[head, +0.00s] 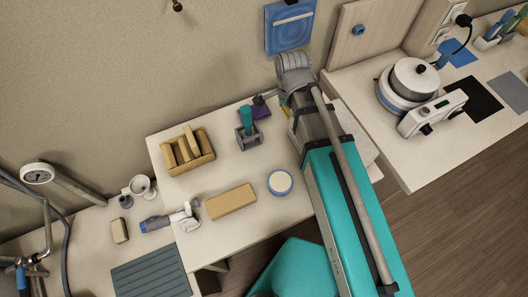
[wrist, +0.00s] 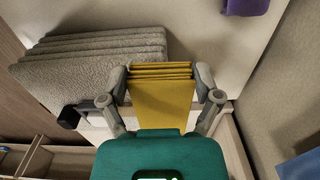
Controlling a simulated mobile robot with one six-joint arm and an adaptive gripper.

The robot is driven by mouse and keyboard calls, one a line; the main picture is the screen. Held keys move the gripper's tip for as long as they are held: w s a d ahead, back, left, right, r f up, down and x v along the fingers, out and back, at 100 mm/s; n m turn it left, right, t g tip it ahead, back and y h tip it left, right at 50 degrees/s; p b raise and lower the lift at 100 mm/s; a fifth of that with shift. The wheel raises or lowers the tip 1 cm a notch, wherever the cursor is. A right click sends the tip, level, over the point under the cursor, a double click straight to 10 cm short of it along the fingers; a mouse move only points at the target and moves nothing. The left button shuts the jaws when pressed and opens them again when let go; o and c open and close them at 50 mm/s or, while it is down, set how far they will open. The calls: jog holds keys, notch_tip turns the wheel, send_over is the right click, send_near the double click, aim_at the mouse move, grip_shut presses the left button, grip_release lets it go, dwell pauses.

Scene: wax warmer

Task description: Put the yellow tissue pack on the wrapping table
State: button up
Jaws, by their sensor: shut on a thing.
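The yellow tissue pack (wrist: 162,100) shows in the wrist view as a folded yellow block with several layered edges at its top. My gripper (wrist: 161,74) is shut on it, one finger on each side. The pack is over or near the edge of a pale surface; whether it touches cannot be told. In the head view my arm hides most of the gripper and pack. A pale table (head: 240,165) stands under and left of my arm. I cannot tell whether it is the wrapping table.
A stack of grey sheets (wrist: 95,55) lies just left of the pack. A purple item (wrist: 242,5) lies at upper right. The pale table bears a wooden rack (head: 188,152), tan block (head: 231,201) and round tin (head: 280,183). A wax warmer (head: 408,85) stands on the right counter.

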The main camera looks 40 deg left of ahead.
jog(key=shift+w+f, duration=0.1)
jog(key=shift+w, duration=0.05)
jog(key=w+a+f+b, duration=0.2)
jog(key=w+f+b, duration=0.1)
jog(key=w+a+f+b, duration=0.3)
jog(key=w, duration=0.1)
jog(key=w+a+f+b, duration=0.2)
jog(key=w+f+b, duration=0.1)
jog(key=shift+w+a, duration=0.2)
jog(key=shift+a, duration=0.1)
jog(key=shift+r, duration=0.1)
dwell(0.4)
jog(key=shift+w+a+f+b, duration=0.15)
jog(key=shift+w+f+b, duration=0.05)
jog(key=shift+f+b, duration=0.25)
jog(key=shift+w+a+f+b, duration=0.1)
jog(key=shift+w+f+b, duration=0.05)
jog(key=shift+f+b, duration=1.4)
jog(key=shift+f, duration=0.05)
jog(key=shift+f, duration=0.2)
